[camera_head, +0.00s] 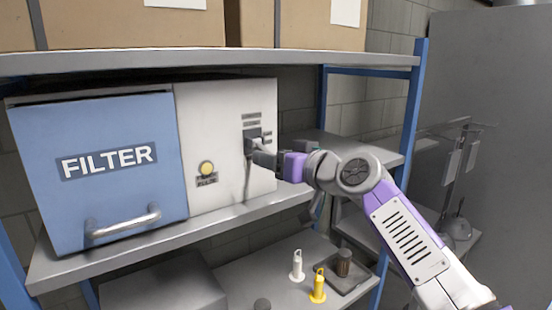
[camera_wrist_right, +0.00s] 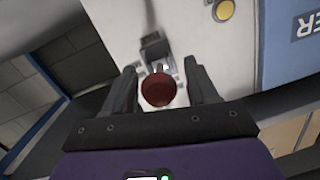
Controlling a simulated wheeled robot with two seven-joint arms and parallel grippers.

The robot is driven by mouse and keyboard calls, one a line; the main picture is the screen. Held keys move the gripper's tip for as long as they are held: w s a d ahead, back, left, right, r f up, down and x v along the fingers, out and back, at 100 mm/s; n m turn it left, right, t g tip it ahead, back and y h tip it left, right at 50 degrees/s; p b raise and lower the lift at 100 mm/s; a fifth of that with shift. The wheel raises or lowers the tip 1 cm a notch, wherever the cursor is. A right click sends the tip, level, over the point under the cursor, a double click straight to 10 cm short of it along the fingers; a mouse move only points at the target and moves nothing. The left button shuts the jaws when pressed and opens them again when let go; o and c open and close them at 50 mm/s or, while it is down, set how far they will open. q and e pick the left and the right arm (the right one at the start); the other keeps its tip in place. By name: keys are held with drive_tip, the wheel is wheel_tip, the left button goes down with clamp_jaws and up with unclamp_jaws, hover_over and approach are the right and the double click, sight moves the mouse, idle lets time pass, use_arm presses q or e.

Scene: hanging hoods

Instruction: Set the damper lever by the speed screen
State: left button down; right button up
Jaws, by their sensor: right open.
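The damper lever shows in the right wrist view as a round red knob (camera_wrist_right: 158,91) in front of a dark grey mount (camera_wrist_right: 154,46) on the white panel. My right gripper (camera_wrist_right: 160,70) is open, with one finger on each side of the knob; I cannot tell whether they touch it. In the head view my right gripper (camera_head: 263,151) is at the right part of the white panel (camera_head: 215,125) and hides the knob. Small dark markings (camera_head: 251,119) sit just above it, too small to read. I cannot make out a speed screen. My left gripper is not in view.
A blue FILTER door (camera_head: 100,190) with a bar handle (camera_head: 124,222) is left of the panel. A yellow button (camera_head: 206,168) sits on the panel. Cartons (camera_head: 130,25) stand on the shelf above. Small white (camera_head: 297,266) and yellow (camera_head: 318,286) items stand below.

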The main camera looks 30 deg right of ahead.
drive_tip(key=shift+s, duration=0.1)
drive_tip(key=shift+s, duration=0.3)
drive_tip(key=s+b, duration=0.2)
drive_tip(key=s, duration=0.4)
drive_tip(key=shift+s+d+r, duration=0.35)
drive_tip(key=shift+d+r, duration=0.05)
drive_tip(key=shift+r, duration=0.05)
